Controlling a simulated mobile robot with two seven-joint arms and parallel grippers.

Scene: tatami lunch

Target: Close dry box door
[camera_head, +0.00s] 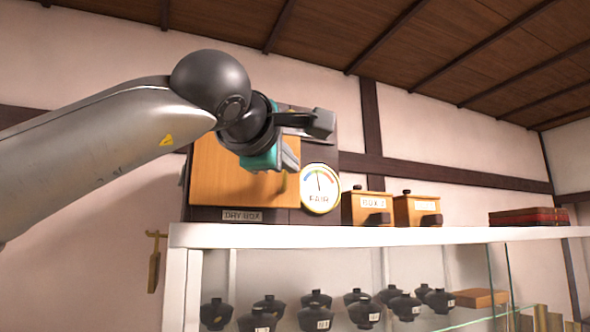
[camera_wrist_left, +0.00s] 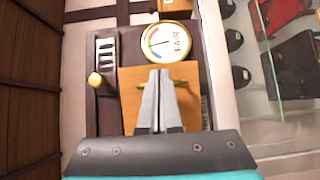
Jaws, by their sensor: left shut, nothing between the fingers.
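The dry box (camera_head: 325,160) is a dark cabinet on a white shelf, with a "DRY BOX" label (camera_head: 242,215) below its door. Its orange wooden door (camera_head: 225,175) shows face-on and also appears in the left wrist view (camera_wrist_left: 130,100). The door looks flat against the dark frame, but I cannot tell if it is fully shut. A brass bar handle (camera_wrist_left: 180,83) crosses the door, partly behind my fingers. My left gripper (camera_head: 291,160) is shut and empty in front of the door; its fingertips (camera_wrist_left: 160,75) overlap the handle in view. Contact is unclear. My right gripper is not in view.
A round "FAIR" gauge (camera_head: 320,188) sits right of the door. Two small wooden boxes (camera_head: 367,208) (camera_head: 417,210) and a red box (camera_head: 528,216) stand on the white shelf top (camera_head: 460,234). Black lidded bowls (camera_head: 316,318) stand behind glass below.

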